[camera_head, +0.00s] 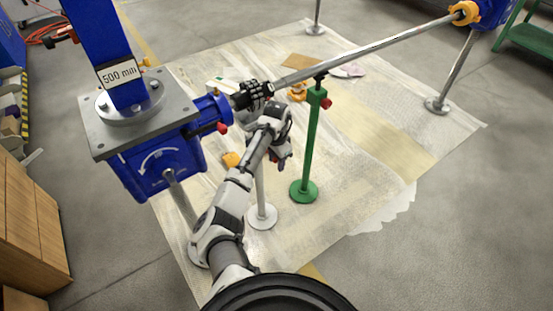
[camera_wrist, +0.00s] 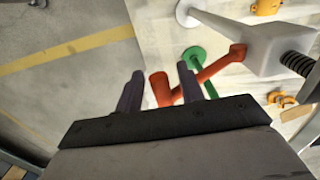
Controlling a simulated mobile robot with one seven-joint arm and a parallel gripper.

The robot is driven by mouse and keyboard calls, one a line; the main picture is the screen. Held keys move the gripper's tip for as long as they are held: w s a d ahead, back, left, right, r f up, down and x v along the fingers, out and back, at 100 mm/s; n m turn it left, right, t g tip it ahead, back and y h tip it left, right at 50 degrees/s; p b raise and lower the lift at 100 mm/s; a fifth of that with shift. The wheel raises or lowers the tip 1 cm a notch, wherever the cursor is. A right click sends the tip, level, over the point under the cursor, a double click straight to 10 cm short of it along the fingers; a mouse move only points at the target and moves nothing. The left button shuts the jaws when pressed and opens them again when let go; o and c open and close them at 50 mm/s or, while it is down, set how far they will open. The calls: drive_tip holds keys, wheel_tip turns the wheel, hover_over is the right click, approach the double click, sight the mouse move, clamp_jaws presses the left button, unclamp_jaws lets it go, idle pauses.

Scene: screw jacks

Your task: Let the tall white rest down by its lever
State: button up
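The tall white rest (camera_head: 261,190) stands on a round white foot, its upper part hidden behind my arm in the head view. In the wrist view its white block (camera_wrist: 278,46) is at the upper right with a dark spring beside it, and its post runs up-left to the foot. The red lever (camera_wrist: 215,67) reaches from the block toward my gripper. Its thick end is between my two dark fingertips (camera_wrist: 159,88), which are apart, with a gap on the left finger's side. Contact on the right is unclear. In the head view my gripper (camera_head: 281,158) is beside the post, its fingers hard to make out.
A blue screw jack (camera_head: 165,165) marked 500 mm stands left. A long shaft (camera_head: 370,48) runs from it to another blue jack at the upper right. A green stand (camera_head: 310,140) with a red lever is under the shaft. Orange parts lie on the sheet-covered floor.

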drive_tip(key=shift+c, duration=0.2)
clamp_jaws()
drive_tip(key=shift+w+r+b, duration=0.15)
drive_tip(key=shift+w+b, duration=0.05)
drive_tip(key=shift+b, duration=0.1)
